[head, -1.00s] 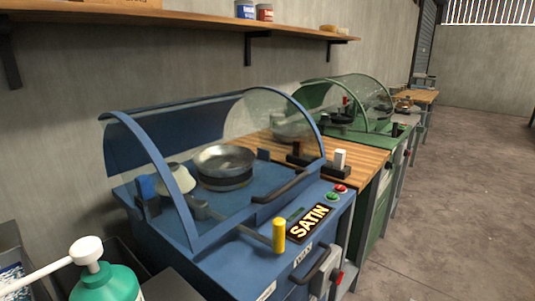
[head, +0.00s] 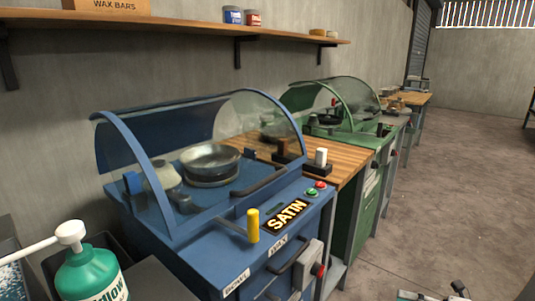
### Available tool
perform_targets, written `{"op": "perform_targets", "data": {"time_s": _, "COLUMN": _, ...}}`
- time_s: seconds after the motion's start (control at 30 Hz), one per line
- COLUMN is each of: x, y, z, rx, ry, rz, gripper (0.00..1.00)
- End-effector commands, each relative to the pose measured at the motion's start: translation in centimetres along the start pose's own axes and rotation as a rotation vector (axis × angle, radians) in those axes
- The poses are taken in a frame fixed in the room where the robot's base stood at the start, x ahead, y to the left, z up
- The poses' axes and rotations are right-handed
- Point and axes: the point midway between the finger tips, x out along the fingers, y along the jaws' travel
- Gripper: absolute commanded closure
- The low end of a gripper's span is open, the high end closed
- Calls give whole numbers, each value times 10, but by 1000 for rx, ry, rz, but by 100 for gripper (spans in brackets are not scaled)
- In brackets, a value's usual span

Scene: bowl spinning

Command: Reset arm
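A small dark jointed piece (head: 460,289) and a pale piece with a green edge show at the bottom edge of the head view, right of centre. They look like the end of my arm, mostly cut off by the frame. I cannot make out two fingertips or whether they are apart. The blue machine (head: 215,260) marked SATIN stands at centre left. Its clear curved hood (head: 255,118) covers a metal bowl (head: 210,158) and a pale cone (head: 163,177). A yellow handle (head: 253,225) stands upright at its front. No arm part touches the machine.
A green hooded machine (head: 350,140) stands behind a wooden worktop (head: 345,165). A green pump bottle (head: 90,275) is at the lower left. A wall shelf (head: 180,30) holds a WAX BARS box and cans. The concrete floor (head: 450,200) on the right is mostly clear.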

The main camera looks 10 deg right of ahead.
Motion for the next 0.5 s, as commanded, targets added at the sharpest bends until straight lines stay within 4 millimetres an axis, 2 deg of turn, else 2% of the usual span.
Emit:
{"op": "perform_targets", "data": {"time_s": 0.27, "x": 31, "y": 67, "z": 8, "rx": -267, "ry": 228, "rz": 0, "gripper": 45}}
{"op": "perform_targets", "data": {"time_s": 0.5, "x": 68, "y": 157, "z": -5, "rx": -649, "ry": 538, "rz": 48, "gripper": 45}}
